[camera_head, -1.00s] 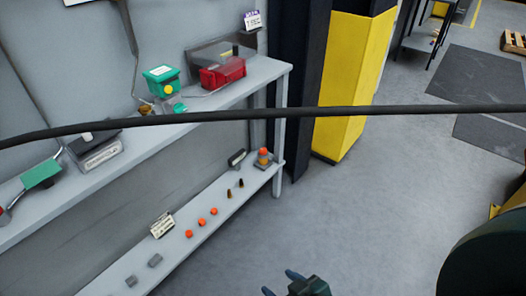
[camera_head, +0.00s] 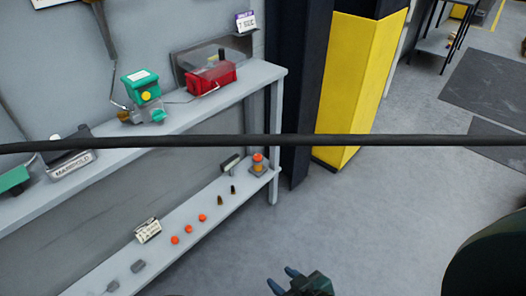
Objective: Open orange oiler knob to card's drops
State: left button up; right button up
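An orange-topped fitting (camera_head: 258,163) stands on a grey base at the right end of the lower shelf; it may be the oiler knob, but I cannot tell. A small white printed card (camera_head: 148,230) stands on the lower shelf, its text too small to read. My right gripper (camera_head: 282,280) shows at the bottom edge, over the floor. Its two fingers are apart with nothing between them, well away from the shelves. My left gripper is out of view.
The upper shelf (camera_head: 215,103) holds a green valve actuator (camera_head: 142,87), a red box (camera_head: 211,77) and a manifold block (camera_head: 70,164). Small orange caps (camera_head: 189,228) lie on the lower shelf. A dark bar (camera_head: 400,139) crosses the view. A yellow-faced column (camera_head: 352,80) stands right; the floor before it is clear.

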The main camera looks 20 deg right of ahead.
aim_at(258, 157)
jog(key=i+l+u, duration=0.15)
jog(key=l, duration=0.9)
jog(key=i+l+u, duration=0.1)
jog(key=l, duration=1)
jog(key=l+u, duration=0.15)
jog(key=l, duration=0.9)
jog(key=i, duration=0.05)
